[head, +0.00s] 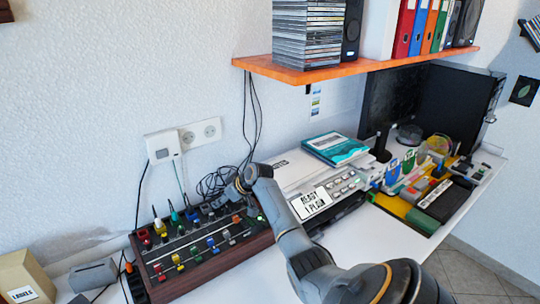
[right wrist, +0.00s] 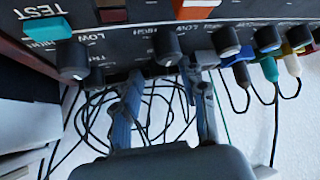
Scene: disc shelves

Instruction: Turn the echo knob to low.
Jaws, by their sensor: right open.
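The dark mixer with a wooden casing (head: 222,262) lies on the desk at the left in the head view. Its panel carries coloured sliders and knobs. My right gripper (right wrist: 165,72) is open, with its two fingertips at the panel's edge in the right wrist view. A black knob (right wrist: 165,45) sits just beyond and between the fingertips; contact cannot be told. Other black knobs (right wrist: 72,60) (right wrist: 226,42) stand on either side. Upside-down LOW and HIGH labels show near them. No echo label is readable. My left gripper is out of view.
Loose black cables (right wrist: 100,115) lie behind the mixer, and coloured plugs (right wrist: 270,68) line its edge. A silver device labelled READY 1 PLAIN (head: 312,201) stands right of the mixer. An orange shelf (head: 300,73) overhangs the desk. A labels box (head: 22,275) is at the left.

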